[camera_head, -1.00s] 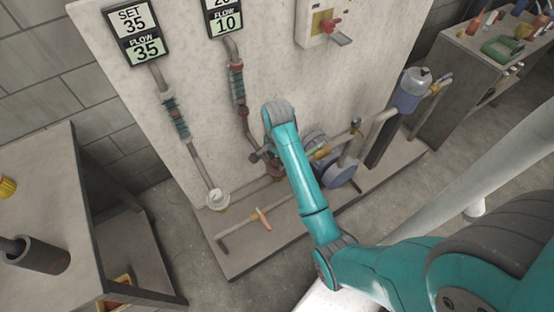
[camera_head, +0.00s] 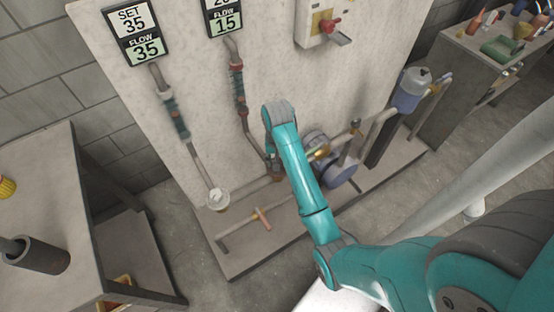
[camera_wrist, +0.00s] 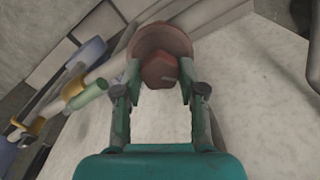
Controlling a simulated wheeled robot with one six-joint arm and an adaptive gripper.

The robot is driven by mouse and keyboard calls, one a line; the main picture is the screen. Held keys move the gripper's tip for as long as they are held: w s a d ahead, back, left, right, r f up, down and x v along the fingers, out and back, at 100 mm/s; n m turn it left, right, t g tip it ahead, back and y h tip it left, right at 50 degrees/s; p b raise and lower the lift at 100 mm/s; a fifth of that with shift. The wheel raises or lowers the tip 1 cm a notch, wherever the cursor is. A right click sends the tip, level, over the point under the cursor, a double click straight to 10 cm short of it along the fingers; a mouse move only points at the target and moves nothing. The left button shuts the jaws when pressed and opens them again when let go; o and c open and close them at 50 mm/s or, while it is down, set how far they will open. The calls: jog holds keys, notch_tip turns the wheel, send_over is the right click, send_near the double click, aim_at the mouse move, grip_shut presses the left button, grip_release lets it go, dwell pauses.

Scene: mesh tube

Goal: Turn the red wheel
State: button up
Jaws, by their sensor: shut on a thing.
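The red wheel (camera_wrist: 160,38) is at the top middle of the wrist view, a dull red disc with a raised block in its centre. My gripper (camera_wrist: 160,72) is shut on it, one finger on each side of the central block. In the head view the wheel and my fingers are mostly hidden behind my teal arm, low on the panel's middle pipe. The display (camera_head: 225,20) above that pipe reads FLOW 15; the top of its SET number is cut off. The left display (camera_head: 137,35) reads SET 35 and FLOW 35.
The pale panel (camera_head: 190,70) stands on a low base with pipes. A red-handled switch box (camera_head: 318,25) is at its upper right. A blue-grey pump (camera_head: 340,175) sits right of my arm. Tables with objects stand at left and far right.

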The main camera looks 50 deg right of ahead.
jog(key=shift+n, duration=1.1)
jog(key=o, duration=1.1)
jog(key=shift+o, duration=0.2)
